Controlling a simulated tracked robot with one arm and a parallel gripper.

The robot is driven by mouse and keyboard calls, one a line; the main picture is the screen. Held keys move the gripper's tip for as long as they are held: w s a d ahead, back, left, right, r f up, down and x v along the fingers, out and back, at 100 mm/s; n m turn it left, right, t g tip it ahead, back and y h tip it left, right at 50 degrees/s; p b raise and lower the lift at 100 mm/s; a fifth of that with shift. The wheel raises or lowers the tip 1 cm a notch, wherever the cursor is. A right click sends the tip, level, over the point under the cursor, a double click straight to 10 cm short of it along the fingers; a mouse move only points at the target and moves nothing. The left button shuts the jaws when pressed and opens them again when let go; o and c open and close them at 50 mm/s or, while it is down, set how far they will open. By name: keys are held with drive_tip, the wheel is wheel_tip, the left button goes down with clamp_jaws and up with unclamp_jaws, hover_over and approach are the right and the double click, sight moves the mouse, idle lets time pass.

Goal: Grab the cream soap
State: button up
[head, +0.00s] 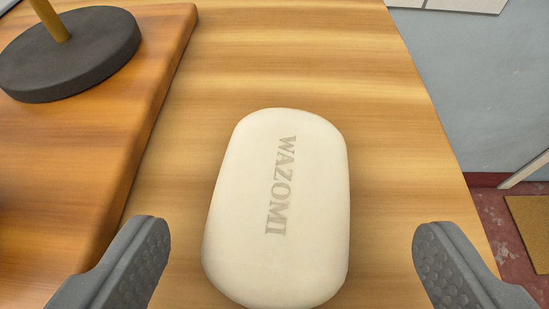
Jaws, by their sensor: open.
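The cream soap (310,200) is a rounded bar with the word WAZOMI on its top face. It lies flat on a wooden surface (285,60) in the middle of the head view. My gripper (290,250) is open, with one grey finger to the left of the soap and one to the right. There is a visible gap between each finger and the soap in the picture. Nothing is held. I cannot tell how high the fingers are above the wood.
A reddish-brown wooden board (150,105) with a rounded edge lies to the left. A dark round base (85,60) with a yellowish post stands on it. The wooden surface ends at the right, with a red floor (495,215) and a brown mat (535,225) beyond.

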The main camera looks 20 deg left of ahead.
sight(280, 240)
drive_tip(key=x, duration=0.3)
drive_tip(key=shift+w+a+f, duration=0.15)
drive_tip(key=shift+w, duration=0.05)
drive_tip(key=c, duration=1.2)
drive_tip(key=shift+o, duration=0.2)
